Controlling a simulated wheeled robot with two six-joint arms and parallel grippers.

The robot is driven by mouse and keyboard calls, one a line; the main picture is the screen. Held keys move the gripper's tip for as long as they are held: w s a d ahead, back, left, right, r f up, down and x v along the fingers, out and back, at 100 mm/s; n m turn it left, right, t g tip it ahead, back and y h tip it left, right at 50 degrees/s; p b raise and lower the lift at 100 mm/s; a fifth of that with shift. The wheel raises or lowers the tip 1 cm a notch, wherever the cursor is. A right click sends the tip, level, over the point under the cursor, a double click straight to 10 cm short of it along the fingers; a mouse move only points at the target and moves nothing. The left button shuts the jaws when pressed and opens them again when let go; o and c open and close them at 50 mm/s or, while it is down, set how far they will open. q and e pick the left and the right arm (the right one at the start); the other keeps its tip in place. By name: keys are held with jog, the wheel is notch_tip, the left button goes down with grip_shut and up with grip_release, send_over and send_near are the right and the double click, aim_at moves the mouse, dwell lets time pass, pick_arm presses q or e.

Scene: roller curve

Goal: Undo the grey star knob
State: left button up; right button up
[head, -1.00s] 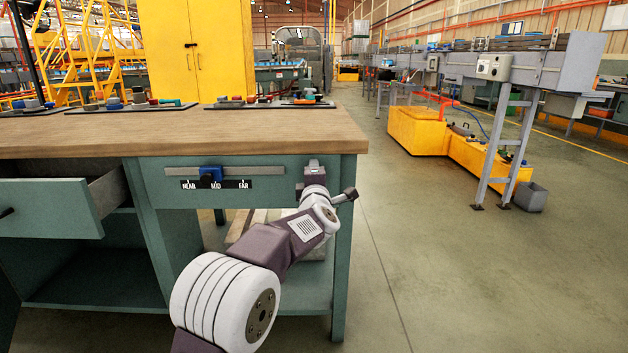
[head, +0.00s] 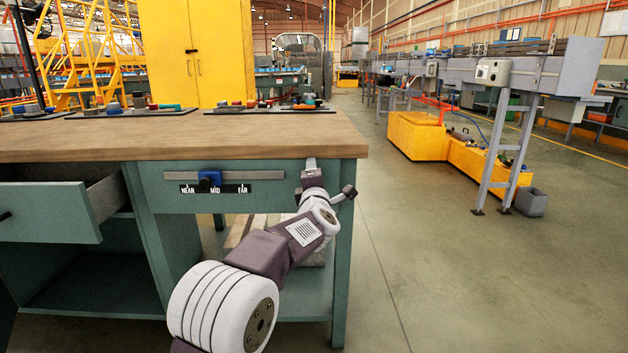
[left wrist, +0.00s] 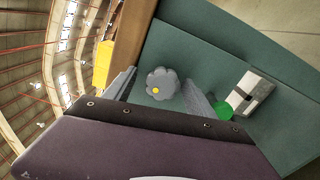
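The grey star knob (left wrist: 161,84), lobed with a yellow centre, sits on the teal front panel of the bench in the left wrist view. My left gripper (left wrist: 158,91) is open, with one finger on each side of the knob. Whether either finger touches it I cannot tell. In the head view my left gripper (head: 311,167) is at the right end of the bench's front panel, one finger showing upward. The knob is hidden behind it there. My right gripper is not in view.
A slider with a blue block (head: 209,178) is left of my gripper, near MID. An open drawer (head: 50,208) sticks out at the left.

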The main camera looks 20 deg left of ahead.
pick_arm(q)
jog(key=shift+f, duration=0.1)
jog(key=shift+s+d, duration=0.1)
jog(key=shift+s, duration=0.1)
jog(key=p+v, duration=0.1)
jog(key=v, duration=0.7)
jog(key=shift+s+p, duration=0.3)
